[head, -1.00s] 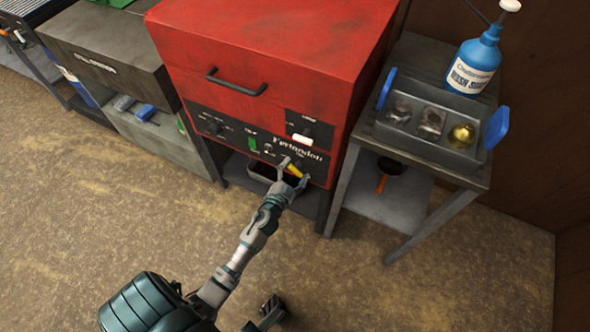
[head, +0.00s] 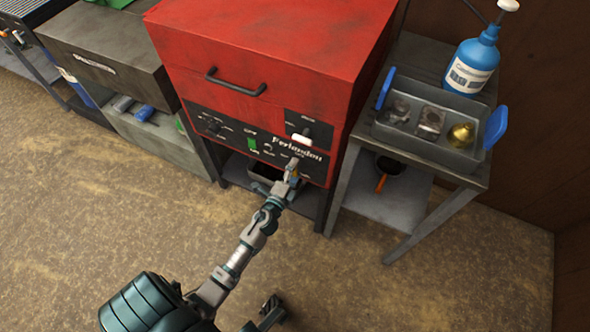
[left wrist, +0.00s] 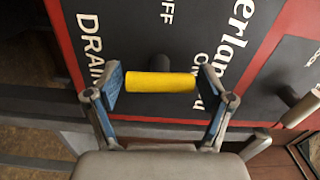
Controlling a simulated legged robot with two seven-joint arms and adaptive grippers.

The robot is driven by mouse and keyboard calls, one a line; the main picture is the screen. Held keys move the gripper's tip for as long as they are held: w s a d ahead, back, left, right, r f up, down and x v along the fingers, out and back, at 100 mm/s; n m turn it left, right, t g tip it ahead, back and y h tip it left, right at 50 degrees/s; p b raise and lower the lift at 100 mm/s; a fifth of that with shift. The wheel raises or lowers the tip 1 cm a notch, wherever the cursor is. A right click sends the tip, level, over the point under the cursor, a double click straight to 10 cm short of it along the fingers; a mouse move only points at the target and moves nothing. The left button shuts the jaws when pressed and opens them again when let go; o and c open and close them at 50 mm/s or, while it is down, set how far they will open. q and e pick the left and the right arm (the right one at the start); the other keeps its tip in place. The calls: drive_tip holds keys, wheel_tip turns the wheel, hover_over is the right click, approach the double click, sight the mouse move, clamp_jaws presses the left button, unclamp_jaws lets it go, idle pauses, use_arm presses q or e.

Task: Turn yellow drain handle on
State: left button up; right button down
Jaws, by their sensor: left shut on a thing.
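The yellow drain handle (left wrist: 160,82) is a short bar on a dark stem, on the black front panel of the red cabinet. In the left wrist view it lies level across the picture, near the printed words DRAIN, OFF and ON. My left gripper (head: 292,172) is at this handle on the lower right of the panel. In the wrist view its blue-padded fingers (left wrist: 160,83) stand at the two ends of the bar, shut on it. In the head view the gripper hides most of the handle.
The red cabinet (head: 270,45) has a dark lid handle and a white-tipped lever (head: 302,139) above my gripper. A side table at the right holds a grey tray (head: 425,150) and a blue bottle (head: 475,65). The floor in front is clear.

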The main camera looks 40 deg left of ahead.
use_arm(q)
drive_tip(key=shift+s+d+f+m, duration=0.15)
drive_tip(key=shift+f+m, duration=0.25)
drive_tip(key=shift+m, duration=0.2)
drive_tip(key=o, duration=1)
drive_tip(key=shift+o, duration=0.2)
drive_tip(key=shift+r, duration=0.1)
drive_tip(key=shift+r, duration=0.1)
drive_tip(key=shift+s, duration=0.1)
drive_tip(key=v, duration=1.1)
drive_tip(key=shift+s, duration=0.25)
